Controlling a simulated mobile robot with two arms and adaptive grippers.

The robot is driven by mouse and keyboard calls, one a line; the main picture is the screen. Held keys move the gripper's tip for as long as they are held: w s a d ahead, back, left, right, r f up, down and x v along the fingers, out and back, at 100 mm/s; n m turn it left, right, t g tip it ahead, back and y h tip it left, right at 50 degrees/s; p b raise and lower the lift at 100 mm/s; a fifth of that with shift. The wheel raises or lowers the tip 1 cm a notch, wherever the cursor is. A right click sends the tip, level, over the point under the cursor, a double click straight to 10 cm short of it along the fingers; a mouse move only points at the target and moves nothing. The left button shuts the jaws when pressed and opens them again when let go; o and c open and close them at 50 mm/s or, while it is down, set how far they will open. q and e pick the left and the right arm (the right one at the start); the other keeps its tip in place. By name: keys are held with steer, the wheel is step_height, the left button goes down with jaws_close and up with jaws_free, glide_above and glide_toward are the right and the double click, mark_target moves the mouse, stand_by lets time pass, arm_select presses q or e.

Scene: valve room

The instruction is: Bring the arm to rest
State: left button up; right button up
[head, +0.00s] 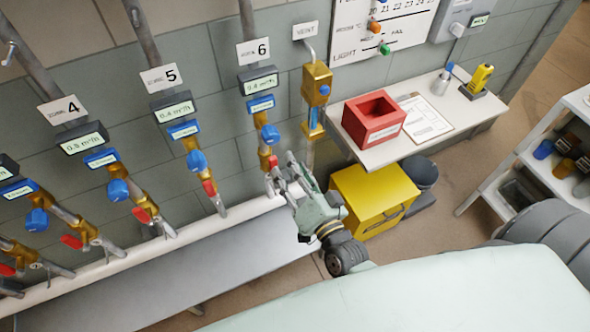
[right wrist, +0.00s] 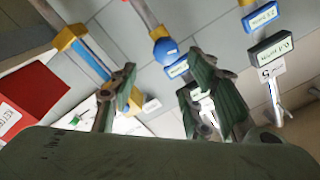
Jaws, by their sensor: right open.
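My right gripper (head: 284,180) shows in the head view in front of the lower part of the zone 6 pipe, near its red lever (head: 272,162). In the right wrist view its two green fingers (right wrist: 160,98) stand well apart with nothing between them. The gripper is open and empty. Whether a fingertip touches the pipe I cannot tell. My left gripper is not in view.
Valve pipes with blue knobs (head: 197,161) and red levers line the wall at left. A red box (head: 374,118) and a clipboard (head: 424,117) are on the wall shelf (head: 465,104). A yellow cabinet (head: 374,198) stands below. A grey bench (head: 160,285) runs below the pipes.

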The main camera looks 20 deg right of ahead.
stand_by(0.4)
steer(key=s+f+n+g+b, duration=0.1)
steer(key=s+f+n+g, duration=0.35)
steer(key=f, duration=1.25)
steer(key=s+f+n+g+b, duration=0.1)
steer(key=s+f+g, duration=0.6)
steer(key=f, duration=1)
steer(key=s+d+f+n+g, duration=0.1)
steer(key=s+f+g, duration=0.1)
steer(key=s+f, duration=0.3)
steer(key=s+d+f+n+g, duration=0.1)
steer(key=s+f, duration=0.4)
steer(key=s, duration=0.8)
steer(key=s+d+f+n+g+h+b, duration=0.1)
steer(key=s+d+f+n+g, duration=0.1)
steer(key=s+f, duration=0.4)
steer(key=s+d, duration=0.1)
steer(key=s, duration=0.2)
steer(key=shift+s+g, duration=0.3)
steer(key=shift+g, duration=0.05)
